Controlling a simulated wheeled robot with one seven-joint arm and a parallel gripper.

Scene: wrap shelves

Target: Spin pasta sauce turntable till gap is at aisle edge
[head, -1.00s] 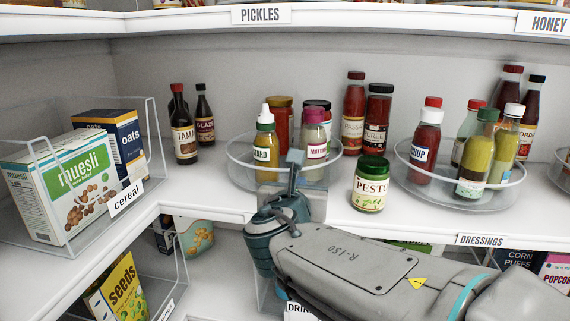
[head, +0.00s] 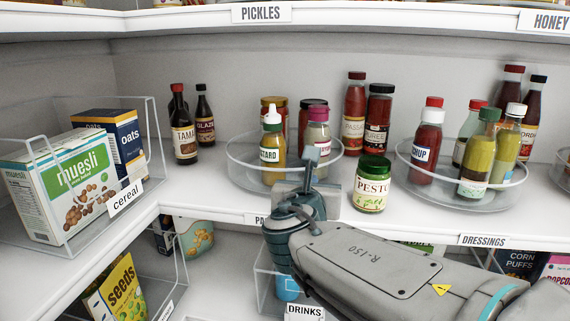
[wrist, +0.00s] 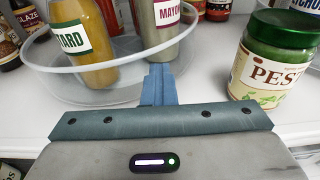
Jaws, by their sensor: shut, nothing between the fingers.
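The clear round turntable (head: 243,176) behind the partly hidden shelf label "PA" (head: 257,219) carries a mustard bottle (head: 273,150), a pink-capped mayo bottle (head: 317,138), a dark-lidded jar (head: 309,108) and a gold-lidded red jar (head: 268,105). Mustard and mayo stand toward the front, the jars behind. The turntable's left part looks bare. My gripper (head: 309,160) is shut and empty at the front-right rim. In the wrist view, its fingertips (wrist: 158,78) are at the turntable's rim (wrist: 100,101), below the mayo; contact is unclear.
A pesto jar (head: 371,184) stands close right of my gripper on the shelf. A second turntable (head: 474,202) with bottles stands farther right. The shelf's front edge and label lie below my gripper.

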